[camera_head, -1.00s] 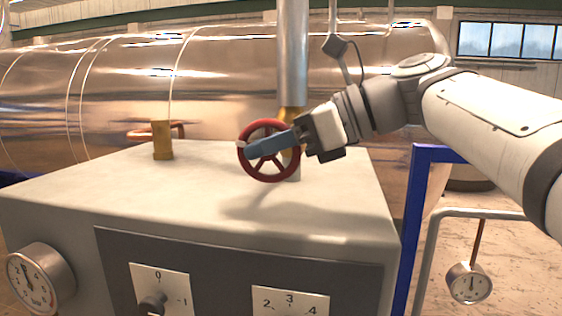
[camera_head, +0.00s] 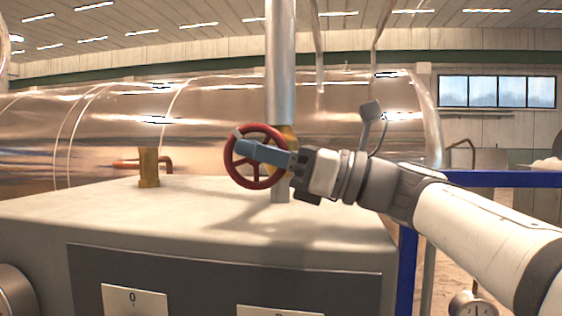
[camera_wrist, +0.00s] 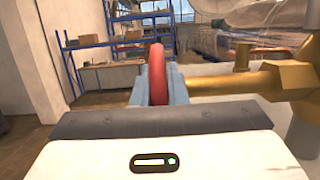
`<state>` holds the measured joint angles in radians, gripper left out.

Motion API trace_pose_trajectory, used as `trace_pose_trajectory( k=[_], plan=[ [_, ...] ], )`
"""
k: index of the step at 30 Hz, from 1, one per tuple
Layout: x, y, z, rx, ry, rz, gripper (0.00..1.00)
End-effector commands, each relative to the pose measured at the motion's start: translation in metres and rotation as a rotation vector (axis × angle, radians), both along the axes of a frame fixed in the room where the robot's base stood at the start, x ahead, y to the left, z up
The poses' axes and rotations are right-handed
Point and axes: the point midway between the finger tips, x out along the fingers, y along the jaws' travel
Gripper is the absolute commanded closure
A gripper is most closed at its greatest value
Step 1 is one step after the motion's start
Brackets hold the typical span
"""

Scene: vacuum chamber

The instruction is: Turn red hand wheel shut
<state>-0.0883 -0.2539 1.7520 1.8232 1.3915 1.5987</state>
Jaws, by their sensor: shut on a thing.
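The red hand wheel (camera_head: 244,183) is upright on a brass valve (camera_head: 291,134) on a vertical grey pipe (camera_head: 281,60), above the light console top. My gripper (camera_head: 240,144) reaches in from the right and its blue-grey fingers lie across the upper left rim of the wheel. In the wrist view the wheel (camera_wrist: 157,75) shows edge-on between the two fingers of my gripper (camera_wrist: 158,82), which are shut on its rim. The brass valve body (camera_wrist: 265,80) extends to the right there. The wheel's hub is partly hidden behind the fingers in the head view.
A short brass post (camera_head: 149,168) stands on the console (camera_head: 90,208) left of the wheel. A large copper-coloured tank (camera_head: 215,110) lies behind. A blue frame (camera_head: 500,180) stands to the right. The wrist view shows blue shelves (camera_wrist: 110,45) in the background.

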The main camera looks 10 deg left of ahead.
Motion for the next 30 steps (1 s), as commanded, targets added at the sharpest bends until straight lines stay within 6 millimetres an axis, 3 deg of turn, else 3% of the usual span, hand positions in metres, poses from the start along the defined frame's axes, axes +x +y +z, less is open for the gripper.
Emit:
trace_pose_trajectory(
  k=[14, 15, 22, 30],
  plan=[
    [0.0003, 0.0002, -0.0003, 0.012, -0.001, -0.001, 1.0],
    [0.0003, 0.0002, -0.0003, 0.011, 0.0, 0.0, 0.84],
    [0.0001, 0.0002, -0.0001, 0.011, 0.0, 0.0, 0.65],
    [0.0, -0.0013, -0.0007, 0.011, -0.001, 0.0, 0.65]
  ],
)
